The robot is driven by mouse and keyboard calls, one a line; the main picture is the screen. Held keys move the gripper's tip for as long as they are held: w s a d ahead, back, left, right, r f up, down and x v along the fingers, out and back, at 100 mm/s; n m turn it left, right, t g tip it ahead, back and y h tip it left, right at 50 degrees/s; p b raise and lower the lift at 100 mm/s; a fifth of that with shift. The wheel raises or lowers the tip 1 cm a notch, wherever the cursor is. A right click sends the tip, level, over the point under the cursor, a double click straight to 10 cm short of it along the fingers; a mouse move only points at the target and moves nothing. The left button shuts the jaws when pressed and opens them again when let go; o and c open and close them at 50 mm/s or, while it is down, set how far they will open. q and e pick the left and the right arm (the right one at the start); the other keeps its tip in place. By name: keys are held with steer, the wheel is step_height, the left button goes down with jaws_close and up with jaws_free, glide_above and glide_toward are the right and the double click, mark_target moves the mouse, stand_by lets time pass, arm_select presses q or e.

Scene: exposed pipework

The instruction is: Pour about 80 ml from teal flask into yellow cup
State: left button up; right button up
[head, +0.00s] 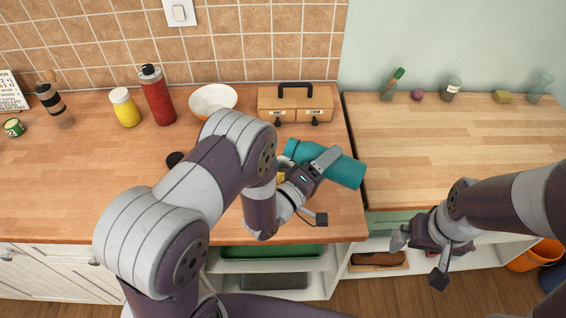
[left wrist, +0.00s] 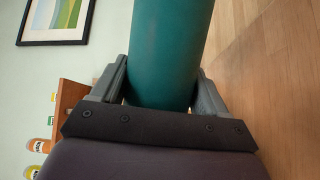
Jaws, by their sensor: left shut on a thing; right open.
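The teal flask (head: 345,172) is tilted far over, close to lying level, above the front right part of the left counter. Its narrower end points left and its wide end right. My left gripper (head: 322,164) is shut around it. In the left wrist view the flask (left wrist: 160,45) fills the space between the two fingers of the gripper (left wrist: 163,92). A small yellow patch (head: 281,175) shows beside my left wrist, below the flask's narrow end; it may be the yellow cup, mostly hidden by my arm. My right gripper (head: 402,238) is open and empty, in front of the right counter.
A wooden case (head: 295,104) with a dark handle stands behind the flask, with a white bowl (head: 213,100) left of it. A red bottle (head: 157,96) and a yellow jar (head: 125,108) stand further left. A dark round thing (head: 175,159) is partly hidden by my arm.

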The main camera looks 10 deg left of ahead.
arm_select(q)
steer(key=shift+a+r+n+t, duration=0.1)
steer(key=shift+r+n+t, duration=0.2)
steer(key=shift+r+n, duration=0.45)
stand_by(0.8)
